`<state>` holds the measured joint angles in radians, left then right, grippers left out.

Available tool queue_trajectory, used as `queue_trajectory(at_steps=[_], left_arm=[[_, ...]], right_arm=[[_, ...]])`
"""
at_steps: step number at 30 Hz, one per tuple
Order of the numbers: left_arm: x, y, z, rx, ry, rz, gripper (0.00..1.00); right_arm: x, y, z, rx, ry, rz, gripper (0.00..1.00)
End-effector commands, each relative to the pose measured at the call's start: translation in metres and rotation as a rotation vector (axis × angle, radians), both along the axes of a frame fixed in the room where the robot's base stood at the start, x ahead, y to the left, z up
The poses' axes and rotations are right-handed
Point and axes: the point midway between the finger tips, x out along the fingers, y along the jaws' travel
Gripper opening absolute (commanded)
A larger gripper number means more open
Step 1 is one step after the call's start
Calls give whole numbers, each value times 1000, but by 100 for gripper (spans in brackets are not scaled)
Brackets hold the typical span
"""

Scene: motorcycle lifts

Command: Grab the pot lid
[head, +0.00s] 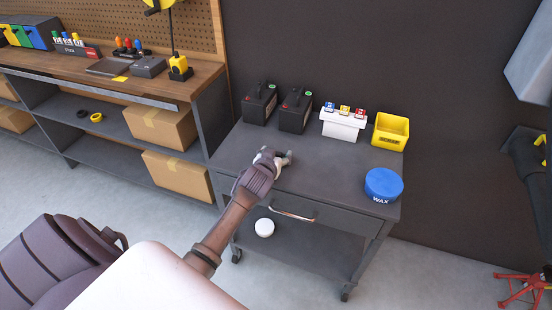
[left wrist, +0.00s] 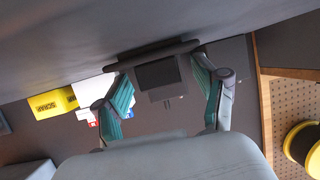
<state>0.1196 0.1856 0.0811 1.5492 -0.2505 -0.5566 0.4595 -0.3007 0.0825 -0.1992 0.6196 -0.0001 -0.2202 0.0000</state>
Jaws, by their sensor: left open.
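A round blue tin marked WAX (head: 383,184) stands at the right front corner of the grey cart's top (head: 330,185). Its flat blue top looks like a lid; I see no other clear pot lid. A small white round thing (head: 264,227) is on the cart's lower shelf, and I cannot tell what it is. My left gripper (head: 284,158) is over the left part of the cart top, apart from the blue tin. In the left wrist view its fingers (left wrist: 165,95) are spread, with a dark battery showing beyond them and nothing visibly held. My right gripper is out of view.
Two black batteries (head: 295,110), a white holder (head: 342,124) and a yellow bin (head: 390,131) stand along the cart's back. The bin also shows in the left wrist view (left wrist: 52,103). A workbench (head: 95,77) is at left. The middle of the cart top is free.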

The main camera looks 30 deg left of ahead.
Motion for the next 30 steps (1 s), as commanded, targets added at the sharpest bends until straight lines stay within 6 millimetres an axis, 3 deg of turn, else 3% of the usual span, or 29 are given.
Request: queue_trajectory(at_steps=[8, 20, 30], left_arm=[[3, 1, -1, 0, 0, 0, 71], [3, 1, -2, 0, 0, 0, 6], [3, 1, 3, -1, -1, 0, 6]], right_arm=[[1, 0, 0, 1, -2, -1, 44], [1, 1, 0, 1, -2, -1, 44], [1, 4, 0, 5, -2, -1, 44]])
